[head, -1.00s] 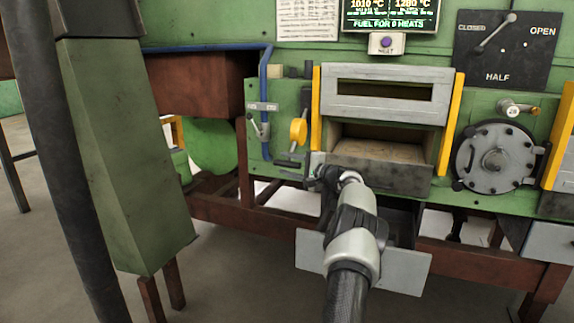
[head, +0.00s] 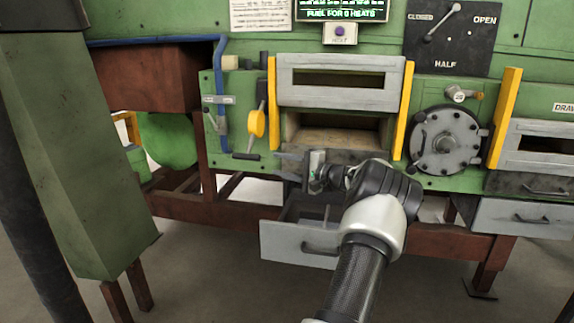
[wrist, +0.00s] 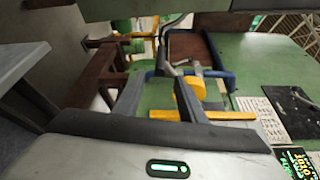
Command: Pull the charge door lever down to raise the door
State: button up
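The charge door (head: 340,97), a grey slab with a dark slot, sits raised between two yellow guides, with an opening (head: 335,132) below it. Left of it, on the green panel, is a lever-like part with a yellow body (head: 257,123) and dark upright; its yellow also shows in the wrist view (wrist: 188,88). A short dark bar (head: 245,156) sits below it. Which is the door lever, I cannot tell for sure. My gripper (head: 287,166) is right of the dark bar, below the opening's left end. In the wrist view its fingers (wrist: 160,100) are apart with nothing clearly held.
An open grey drawer (head: 283,242) juts out beneath my gripper. A blue pipe (head: 222,110) runs down the panel's left. A round grey hatch (head: 445,145) is right of the door. A green post (head: 70,150) stands at left. Floor in front is clear.

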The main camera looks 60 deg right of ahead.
jog(key=shift+s+r, duration=0.1)
jog(key=shift+s, duration=1)
